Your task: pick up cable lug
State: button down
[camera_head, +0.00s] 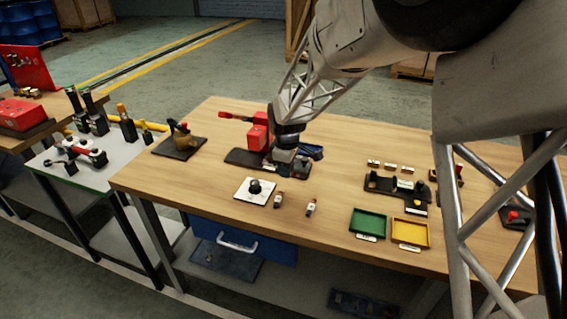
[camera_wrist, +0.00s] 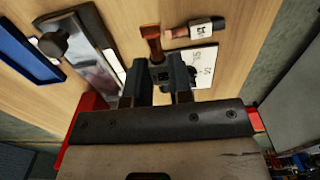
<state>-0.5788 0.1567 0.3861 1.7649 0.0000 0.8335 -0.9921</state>
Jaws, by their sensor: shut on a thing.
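My gripper (camera_wrist: 158,85) is at the bottom middle of the wrist view, its two dark fingers shut on a small piece. A copper-coloured cable lug (camera_wrist: 152,40) sticks out past the fingertips; the fingers hide its lower part. In the head view my gripper (camera_head: 286,168) is low over the wooden table, beside the dark base of a red device. How far the held lug is from the tabletop I cannot tell. Another small copper and dark piece (camera_wrist: 200,30) lies on the wood nearby. Two small pieces, one left (camera_head: 277,200) and one right (camera_head: 311,207), show in the head view.
A red device (camera_head: 258,133) stands just behind my gripper. A white plate with a black knob (camera_head: 254,187) lies in front. A green tray (camera_head: 368,224), a yellow tray (camera_head: 410,233) and a black holder (camera_head: 385,184) are to the right. The table between is mostly clear.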

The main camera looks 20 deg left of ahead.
jog(key=shift+s+d+r, duration=0.1)
jog(key=shift+s+d, duration=0.35)
jog(key=shift+s, duration=0.3)
dwell(1.2)
jog(key=w, duration=0.4)
jog(key=w+a, duration=0.1)
jog(key=w, duration=0.4)
jog(key=w+r, duration=0.1)
jog(key=w, duration=0.4)
jog(key=shift+w+a, duration=0.25)
jog(key=shift+a, duration=0.15)
jog(key=w, duration=1.1)
jog(key=shift+w+d, duration=0.15)
jog(key=shift+w, duration=0.1)
jog(key=shift+f, duration=0.1)
jog(key=shift+f, duration=3.65)
jog(key=shift+f, duration=0.35)
